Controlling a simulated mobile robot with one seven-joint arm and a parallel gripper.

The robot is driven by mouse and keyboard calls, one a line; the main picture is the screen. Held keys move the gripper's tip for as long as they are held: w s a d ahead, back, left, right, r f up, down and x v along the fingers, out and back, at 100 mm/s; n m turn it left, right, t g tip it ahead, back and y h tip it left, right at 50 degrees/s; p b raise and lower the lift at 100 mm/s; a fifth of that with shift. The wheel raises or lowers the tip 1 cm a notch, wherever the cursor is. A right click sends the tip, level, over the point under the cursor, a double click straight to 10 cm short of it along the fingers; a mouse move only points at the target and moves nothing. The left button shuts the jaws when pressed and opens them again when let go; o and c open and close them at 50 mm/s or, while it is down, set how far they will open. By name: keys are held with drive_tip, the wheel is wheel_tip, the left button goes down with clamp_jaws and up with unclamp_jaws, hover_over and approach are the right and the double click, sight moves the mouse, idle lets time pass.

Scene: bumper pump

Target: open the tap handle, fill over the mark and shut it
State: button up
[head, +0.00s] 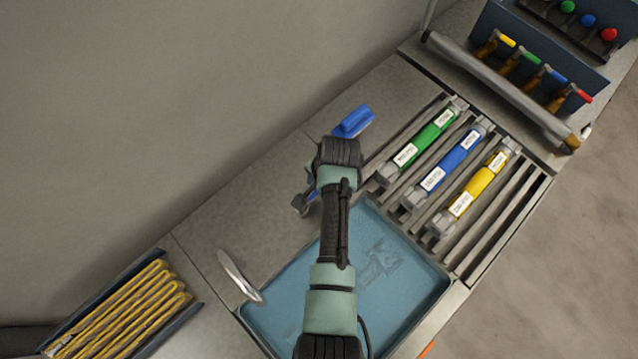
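My arm reaches up from the bottom of the head view over a blue basin (405,275). My gripper (304,203) seems to be the small grey and dark part at the left of the wrist. It is mostly hidden, and I cannot tell its fingers or whether they hold anything. A blue handle-like piece (353,122) shows just beyond the wrist; I cannot tell whether they touch. Four taps with brass bodies and yellow (507,41), green (531,56), blue (556,75) and red (584,96) levers stand at the upper right. No fill mark can be made out.
Labelled green (428,137), blue (460,160) and yellow (478,193) cylinders lie on a slatted rack (520,203). A curved metal spout (238,277) stands at the basin's left. A dark tray (190,311) holds yellow tubing (128,310). The grey counter left of my wrist is clear.

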drive_tip(key=shift+o, duration=0.2)
wheel_tip(320, 180, up, 13)
drive_tip(key=s+d+b, duration=0.1)
drive_tip(key=s, duration=0.1)
drive_tip(key=shift+d+f, duration=0.15)
drive_tip(key=shift+d, duration=0.25)
idle(0.5)
